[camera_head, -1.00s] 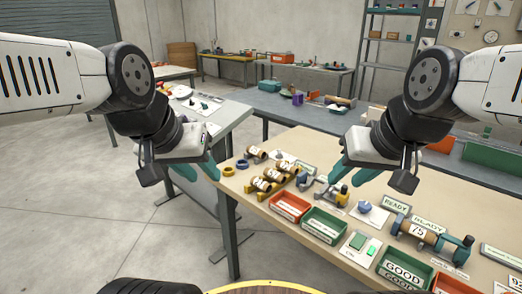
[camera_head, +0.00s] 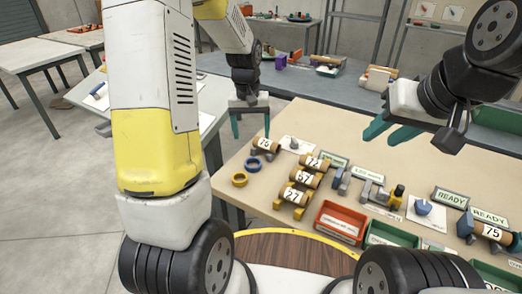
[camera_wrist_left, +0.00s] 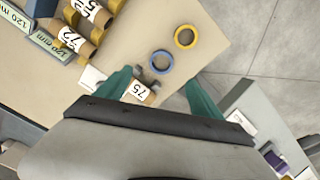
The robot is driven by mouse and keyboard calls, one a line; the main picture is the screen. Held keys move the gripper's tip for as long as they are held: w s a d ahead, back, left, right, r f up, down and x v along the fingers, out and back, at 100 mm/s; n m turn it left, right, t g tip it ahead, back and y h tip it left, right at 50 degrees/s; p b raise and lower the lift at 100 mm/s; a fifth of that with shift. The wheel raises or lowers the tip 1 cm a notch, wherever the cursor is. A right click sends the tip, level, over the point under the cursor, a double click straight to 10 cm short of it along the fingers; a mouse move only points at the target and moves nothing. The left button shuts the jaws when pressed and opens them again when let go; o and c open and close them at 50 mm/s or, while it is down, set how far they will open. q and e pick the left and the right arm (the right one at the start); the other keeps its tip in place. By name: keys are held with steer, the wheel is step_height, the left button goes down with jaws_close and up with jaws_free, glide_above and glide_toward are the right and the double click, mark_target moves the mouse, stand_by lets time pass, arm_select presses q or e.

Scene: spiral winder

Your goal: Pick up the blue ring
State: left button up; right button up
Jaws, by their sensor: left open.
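The blue ring (camera_head: 246,165) lies flat on the beige table near its left edge. It also shows in the left wrist view (camera_wrist_left: 153,61), ahead of the fingertips. A yellow ring (camera_head: 233,181) lies beside it, apart. My left gripper (camera_head: 250,122) is open and empty, above the table's far left corner, beyond the blue ring. In the left wrist view its teal fingers (camera_wrist_left: 158,82) stand wide apart, with a spool marked 75 (camera_wrist_left: 138,91) seen between them. My right gripper (camera_head: 384,132) is open and empty above the table's back part.
Several numbered spools (camera_head: 303,180) stand right of the rings. A red bin (camera_head: 341,222) and a green bin (camera_head: 390,236) stand at the front edge. A spool on a stand (camera_head: 490,232) is at the right. A grey table (camera_head: 320,88) stands behind.

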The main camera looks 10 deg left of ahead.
arm_select(q)
steer(key=g, duration=0.1)
glide_toward(253, 160)
steer(key=s+d, duration=0.1)
steer(key=s, duration=0.2)
step_height(253, 160, down, 7)
steer(key=shift+f, duration=0.2)
steer(key=shift+s, duration=0.1)
steer(key=shift+c, duration=0.3)
steer(key=c, duration=1.4)
